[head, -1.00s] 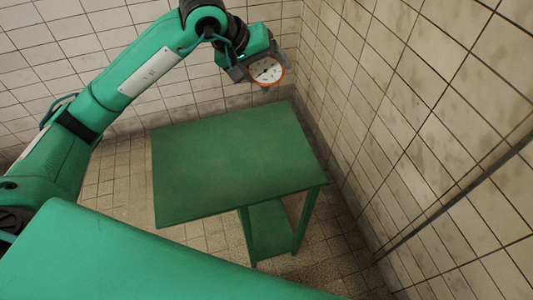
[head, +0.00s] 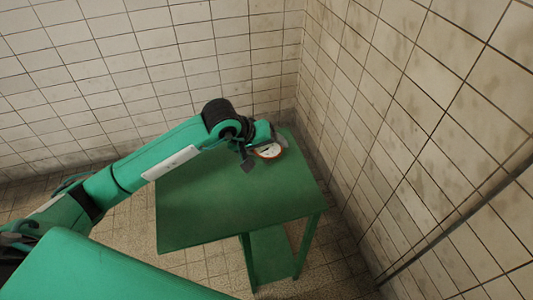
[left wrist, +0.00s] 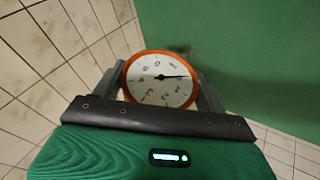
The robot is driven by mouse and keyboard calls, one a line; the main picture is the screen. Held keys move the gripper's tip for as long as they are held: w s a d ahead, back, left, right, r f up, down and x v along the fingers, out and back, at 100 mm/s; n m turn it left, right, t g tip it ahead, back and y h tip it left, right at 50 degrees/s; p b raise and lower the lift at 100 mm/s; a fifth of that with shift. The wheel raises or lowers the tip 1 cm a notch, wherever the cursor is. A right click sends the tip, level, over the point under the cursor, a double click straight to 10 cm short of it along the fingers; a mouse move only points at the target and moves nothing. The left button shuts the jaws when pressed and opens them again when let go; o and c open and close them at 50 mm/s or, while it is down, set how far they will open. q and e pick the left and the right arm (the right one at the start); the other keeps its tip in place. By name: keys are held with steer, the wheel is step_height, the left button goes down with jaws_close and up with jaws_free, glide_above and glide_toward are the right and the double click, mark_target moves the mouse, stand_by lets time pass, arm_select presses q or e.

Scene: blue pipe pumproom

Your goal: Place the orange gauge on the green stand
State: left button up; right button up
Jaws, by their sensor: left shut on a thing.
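The orange gauge (head: 269,151) has a round white dial with an orange rim. My left gripper (head: 262,150) is shut on it, over the far right part of the green stand (head: 200,205). In the left wrist view the gauge (left wrist: 160,79) sits between the two fingers of the left gripper (left wrist: 160,85), dial toward the camera, with the stand's green top (left wrist: 240,50) behind it. The gauge is low over the stand top; I cannot tell whether it touches. My right gripper is not in view.
A tiled wall (head: 400,130) stands close to the right of the stand, and another tiled wall (head: 150,70) is behind it. The near and middle parts of the stand top are bare. A lower shelf (head: 270,255) shows under the stand.

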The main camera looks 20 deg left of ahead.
mark_target(263, 154)
arm_select(q)
step_height(263, 154, down, 4)
steer(key=shift+r+p, duration=0.15)
steer(key=shift+p, duration=0.15)
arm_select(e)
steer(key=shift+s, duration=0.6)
arm_select(q)
steer(key=shift+f, duration=0.2)
steer(key=shift+b, duration=0.3)
steer(key=o, duration=1.1)
steer(key=shift+c, duration=0.2)
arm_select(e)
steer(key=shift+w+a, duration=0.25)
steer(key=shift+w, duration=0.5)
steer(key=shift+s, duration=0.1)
